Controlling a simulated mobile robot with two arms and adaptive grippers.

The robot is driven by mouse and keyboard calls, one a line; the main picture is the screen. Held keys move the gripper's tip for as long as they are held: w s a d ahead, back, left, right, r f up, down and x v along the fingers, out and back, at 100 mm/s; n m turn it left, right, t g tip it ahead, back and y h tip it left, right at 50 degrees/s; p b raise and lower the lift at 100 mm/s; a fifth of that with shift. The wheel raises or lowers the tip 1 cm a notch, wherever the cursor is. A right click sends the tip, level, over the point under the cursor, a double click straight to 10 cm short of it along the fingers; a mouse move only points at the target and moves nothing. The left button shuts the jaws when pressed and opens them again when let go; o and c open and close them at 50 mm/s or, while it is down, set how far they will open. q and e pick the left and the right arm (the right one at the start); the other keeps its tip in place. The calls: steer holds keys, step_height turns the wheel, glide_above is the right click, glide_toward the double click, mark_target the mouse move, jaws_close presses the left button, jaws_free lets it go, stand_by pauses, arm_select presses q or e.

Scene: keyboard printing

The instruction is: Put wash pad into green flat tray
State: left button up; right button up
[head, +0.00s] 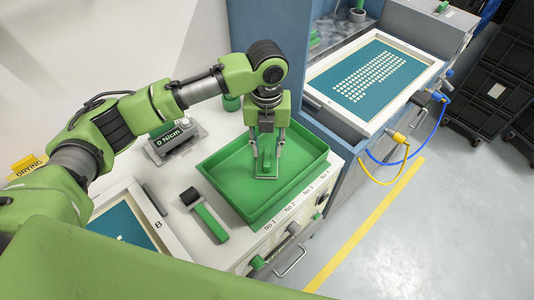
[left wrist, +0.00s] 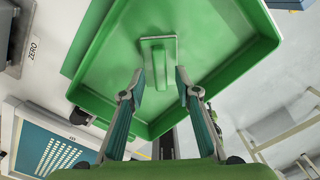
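The wash pad (head: 267,174) is a green block with an upright grip on a flat base. It lies on the floor of the green flat tray (head: 312,178), and it also shows in the left wrist view (left wrist: 158,50). My left gripper (head: 267,142) points down over the tray, directly above the pad. In the left wrist view its two fingers (left wrist: 158,82) stand apart with the pad's grip between or just beyond their tips, and a gap shows on each side. My right gripper is not in view.
A black-headed tool with a green handle (head: 206,216) lies left of the tray. A force gauge reading "0 N/cm" (head: 176,136) stands behind it. A framed teal screen (head: 122,226) lies at the front left, another (head: 370,74) at the back right. The tray sits near the counter's right edge.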

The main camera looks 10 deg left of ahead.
mark_target(267, 156)
arm_select(q)
step_height(267, 156, up, 9)
steer(key=b, duration=0.1)
steer(key=shift+s, duration=0.1)
stand_by(0.4)
